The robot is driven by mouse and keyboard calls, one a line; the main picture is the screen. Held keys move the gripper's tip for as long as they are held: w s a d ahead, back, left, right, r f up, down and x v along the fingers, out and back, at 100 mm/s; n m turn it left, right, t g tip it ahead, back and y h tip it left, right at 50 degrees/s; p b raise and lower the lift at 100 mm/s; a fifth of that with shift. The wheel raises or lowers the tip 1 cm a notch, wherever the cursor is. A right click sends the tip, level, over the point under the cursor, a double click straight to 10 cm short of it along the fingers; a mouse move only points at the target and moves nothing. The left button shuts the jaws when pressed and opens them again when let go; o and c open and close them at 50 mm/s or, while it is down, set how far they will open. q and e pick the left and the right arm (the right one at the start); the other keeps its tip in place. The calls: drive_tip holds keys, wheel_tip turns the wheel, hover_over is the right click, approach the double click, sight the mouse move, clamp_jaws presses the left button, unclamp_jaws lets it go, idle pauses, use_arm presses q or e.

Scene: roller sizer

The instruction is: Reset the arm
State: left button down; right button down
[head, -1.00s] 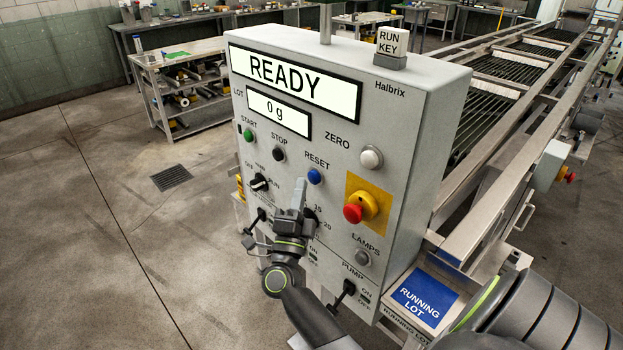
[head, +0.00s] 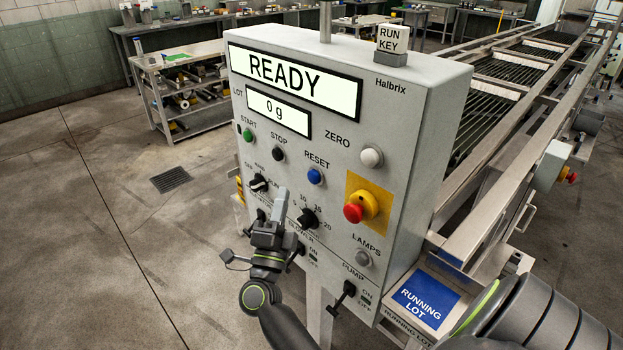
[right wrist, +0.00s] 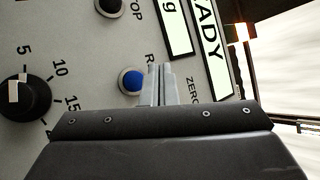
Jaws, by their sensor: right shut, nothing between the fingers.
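My right gripper (head: 282,198) is shut and empty in front of the lower left part of the grey control panel (head: 410,110). It covers some of the panel's lower labels and switches. In the right wrist view its closed fingers (right wrist: 162,82) show beside the blue RESET button (right wrist: 131,81). In the head view the blue button (head: 315,176) is above and right of the fingertips, and the fingers look apart from it. The display (head: 295,78) reads READY and the smaller one (head: 278,113) reads 0 g. My left gripper is not in view.
The panel carries a green START button (head: 247,135), a black STOP button (head: 278,154), a black dial (head: 307,219), a red emergency stop (head: 354,212) and a pump switch (head: 342,297). A roller conveyor (head: 510,75) runs behind it. The floor at left is clear.

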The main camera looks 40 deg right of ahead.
idle(0.6)
drive_tip(key=w+a+f+n+t+y+b, duration=0.1)
drive_tip(key=a+f+n+t+y, duration=0.1)
drive_tip(key=f+n+y, duration=0.65)
drive_tip(key=w+a+f+n+t+y, duration=0.25)
drive_tip(key=f+n, duration=0.35)
drive_tip(key=f, duration=0.5)
drive_tip(key=s+f+n+g+y, duration=0.3)
drive_tip(key=s+f, duration=0.2)
drive_tip(key=f, duration=0.7)
drive_tip(key=s+f+n+g+y, duration=0.3)
drive_tip(key=s+f+n, duration=0.15)
drive_tip(key=f, duration=0.75)
drive_tip(key=s+d+f+n+g+y+b, duration=0.15)
drive_tip(key=s+f+g, duration=0.55)
drive_tip(key=s+f, duration=1.1)
drive_tip(key=s+d+f+n+g, duration=0.1)
drive_tip(key=s+f+g, duration=0.1)
drive_tip(key=s, duration=0.8)
drive_tip(key=s+d+f+n+g, duration=0.1)
drive_tip(key=s+f+n+g, duration=0.1)
drive_tip(key=s, duration=0.8)
drive_tip(key=shift+s+d+g, duration=0.15)
drive_tip(key=shift+d+g, duration=0.2)
drive_tip(key=shift+g, duration=0.5)
drive_tip(key=shift+h, duration=0.25)
